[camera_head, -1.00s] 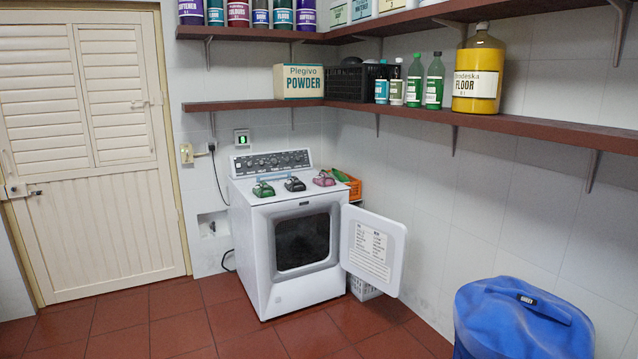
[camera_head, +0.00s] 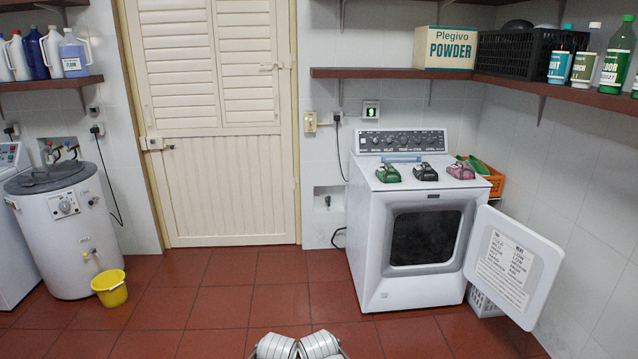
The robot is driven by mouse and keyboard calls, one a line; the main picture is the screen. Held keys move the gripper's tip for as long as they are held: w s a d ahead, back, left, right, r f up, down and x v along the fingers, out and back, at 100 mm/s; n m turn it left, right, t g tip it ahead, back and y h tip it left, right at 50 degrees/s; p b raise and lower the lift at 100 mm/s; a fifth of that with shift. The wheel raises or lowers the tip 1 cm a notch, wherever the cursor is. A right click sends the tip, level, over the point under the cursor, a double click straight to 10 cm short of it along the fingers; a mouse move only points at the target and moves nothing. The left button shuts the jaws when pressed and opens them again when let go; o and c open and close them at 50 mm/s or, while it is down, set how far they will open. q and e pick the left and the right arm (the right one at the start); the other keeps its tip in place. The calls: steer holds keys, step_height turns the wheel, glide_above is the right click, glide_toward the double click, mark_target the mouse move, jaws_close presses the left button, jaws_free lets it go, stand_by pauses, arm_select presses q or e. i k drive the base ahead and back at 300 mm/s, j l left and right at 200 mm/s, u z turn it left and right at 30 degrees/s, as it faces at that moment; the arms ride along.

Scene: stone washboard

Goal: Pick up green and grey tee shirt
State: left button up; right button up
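No tee shirt that I can make out for sure is in view. Three small items lie in a row on top of the white front-loading machine (camera_head: 415,232): a green and grey one (camera_head: 388,173), a black one (camera_head: 426,172) and a pink one (camera_head: 461,171). They are too small to tell what they are. The machine's door (camera_head: 513,265) stands open to the right and its drum opening (camera_head: 425,238) is dark. Two pale ribbed parts at the bottom edge look like my own. Neither gripper can be seen.
A closed cream door (camera_head: 215,195) is left of the machine. A white tank (camera_head: 68,240) and yellow bucket (camera_head: 110,288) stand at the left. Shelves hold a powder box (camera_head: 447,48) and bottles. The red tiled floor (camera_head: 215,300) is clear.

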mark_target(388, 173)
steer(key=i+l+z, duration=0.15)
steer(key=i+l, duration=0.2)
steer(key=i, duration=0.7)
steer(key=i+l+z, duration=0.2)
steer(key=i, duration=0.85)
steer(key=i+l+z, duration=0.15)
steer(key=i, duration=0.9)
